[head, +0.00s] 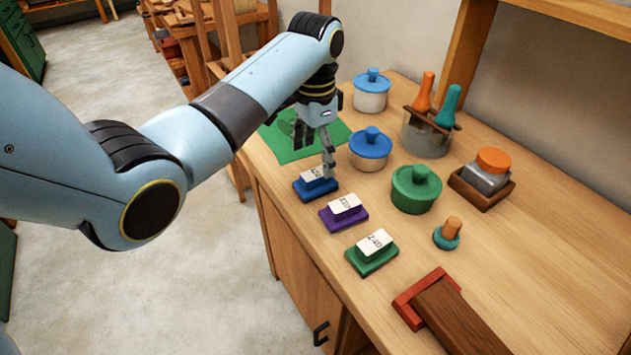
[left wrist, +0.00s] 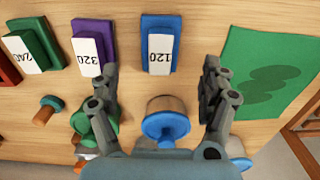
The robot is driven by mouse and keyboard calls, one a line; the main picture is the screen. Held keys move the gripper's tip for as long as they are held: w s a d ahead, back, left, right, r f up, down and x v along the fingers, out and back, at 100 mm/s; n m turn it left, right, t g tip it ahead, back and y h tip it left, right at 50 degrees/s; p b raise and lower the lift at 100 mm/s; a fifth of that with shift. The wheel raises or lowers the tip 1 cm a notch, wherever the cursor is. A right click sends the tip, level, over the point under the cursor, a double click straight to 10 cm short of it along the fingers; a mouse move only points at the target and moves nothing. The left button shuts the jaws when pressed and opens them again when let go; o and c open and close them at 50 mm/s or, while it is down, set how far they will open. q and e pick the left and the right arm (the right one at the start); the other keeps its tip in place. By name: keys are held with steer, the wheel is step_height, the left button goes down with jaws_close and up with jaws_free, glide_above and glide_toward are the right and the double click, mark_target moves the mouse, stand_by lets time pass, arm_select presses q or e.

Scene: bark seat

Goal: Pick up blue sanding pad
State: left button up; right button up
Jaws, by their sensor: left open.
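The blue sanding pad (head: 315,186) lies on the bench near its front edge, with a white label on top. It also shows in the left wrist view (left wrist: 160,30), where the label reads 120. My left gripper (head: 313,158) is open and empty just above and behind the pad. In the left wrist view the two fingers (left wrist: 160,75) stand apart, one on each side of the pad's line, with the pad beyond the tips. The right gripper is not in view.
A purple pad (head: 344,213) and a green pad (head: 371,252) lie beside the blue one. Lidded pots, blue (head: 370,149) and green (head: 416,189), stand behind. A green mat (head: 285,138) lies at the far left. A red-ended wooden block (head: 450,315) lies in front.

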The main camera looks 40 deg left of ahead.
mark_target(316, 172)
arm_select(q)
step_height(316, 172, down, 7)
steer(key=shift+r, duration=0.15)
steer(key=c, duration=1.3)
